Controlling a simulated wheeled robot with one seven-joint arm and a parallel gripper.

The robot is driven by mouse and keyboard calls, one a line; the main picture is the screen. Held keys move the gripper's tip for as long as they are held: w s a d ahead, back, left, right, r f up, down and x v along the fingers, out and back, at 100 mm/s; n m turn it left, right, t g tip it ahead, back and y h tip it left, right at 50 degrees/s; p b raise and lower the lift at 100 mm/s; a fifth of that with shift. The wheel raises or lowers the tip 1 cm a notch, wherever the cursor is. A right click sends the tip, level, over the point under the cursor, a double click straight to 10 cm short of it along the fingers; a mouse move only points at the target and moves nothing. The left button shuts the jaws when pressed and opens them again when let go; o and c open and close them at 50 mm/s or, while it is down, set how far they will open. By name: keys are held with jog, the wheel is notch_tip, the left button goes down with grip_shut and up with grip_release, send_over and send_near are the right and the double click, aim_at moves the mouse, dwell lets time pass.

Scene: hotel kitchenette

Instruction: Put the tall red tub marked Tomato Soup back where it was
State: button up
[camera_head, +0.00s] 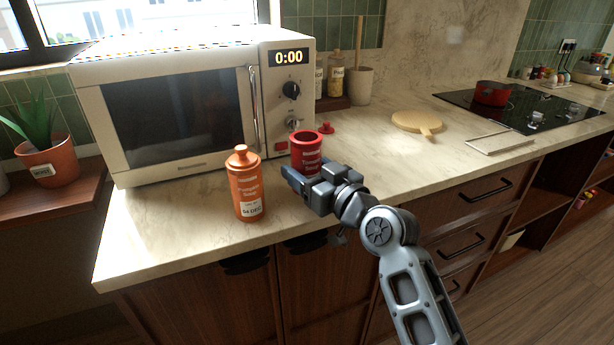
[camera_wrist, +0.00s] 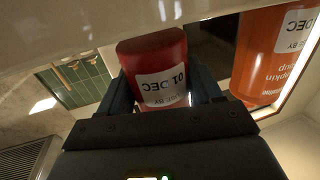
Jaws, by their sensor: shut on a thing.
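The red tub (camera_head: 307,150) marked Tomato soup stands upright at the counter's front part, before the microwave's right side. Its top looks open, without a lid. My gripper (camera_head: 303,172) reaches it from the front right and is shut on it. In the wrist view the red tub (camera_wrist: 152,62) sits between the two fingers, its white date label facing the camera. Whether its base touches the counter is hard to tell. A small red lid with a knob (camera_head: 326,128) lies on the counter just behind the tub.
An orange Pumpkin Soup bottle (camera_head: 246,186) stands close to the left, also in the wrist view (camera_wrist: 272,55). The microwave (camera_head: 180,100) is behind. A round wooden board (camera_head: 416,121) lies to the right, before the hob (camera_head: 520,108). Counter between tub and board is clear.

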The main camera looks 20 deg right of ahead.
jog(key=shift+f, duration=0.95)
jog(key=shift+f, duration=0.15)
jog(key=o, duration=1.2)
jog(key=shift+o, duration=0.2)
jog(key=shift+r, duration=0.2)
jog(key=b+v, duration=0.2)
jog(key=v, duration=1)
jog(key=shift+f, duration=0.1)
